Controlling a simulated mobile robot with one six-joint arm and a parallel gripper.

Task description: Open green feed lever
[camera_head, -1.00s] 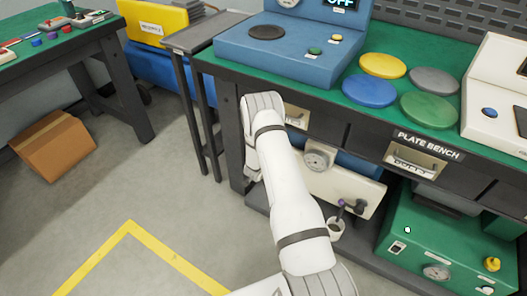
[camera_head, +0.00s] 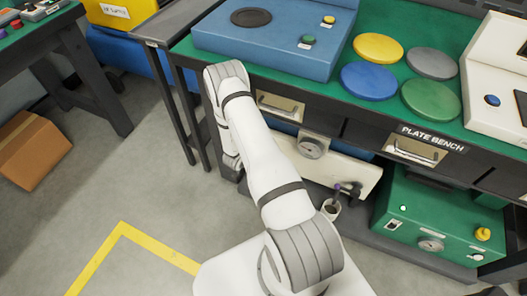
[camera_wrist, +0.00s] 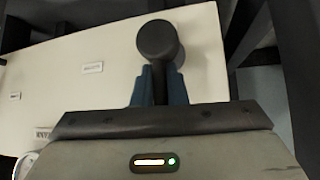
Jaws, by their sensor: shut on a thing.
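In the wrist view my gripper (camera_wrist: 160,88) has its two blue fingers shut on the dark stem of a lever. The lever's round dark knob (camera_wrist: 157,40) stands above the fingertips. Its colour reads as black or dark grey, with no green visible on it. Behind it is a cream panel (camera_wrist: 95,45) with small white labels.
A green unit (camera_head: 440,215) with a gauge and yellow knob stands at the lower right. The bench (camera_head: 330,95) above holds coloured plates and a blue device (camera_head: 275,42). Dark legs stand left of the bench. The floor (camera_head: 130,190) at left is clear beside a cardboard box (camera_head: 32,150).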

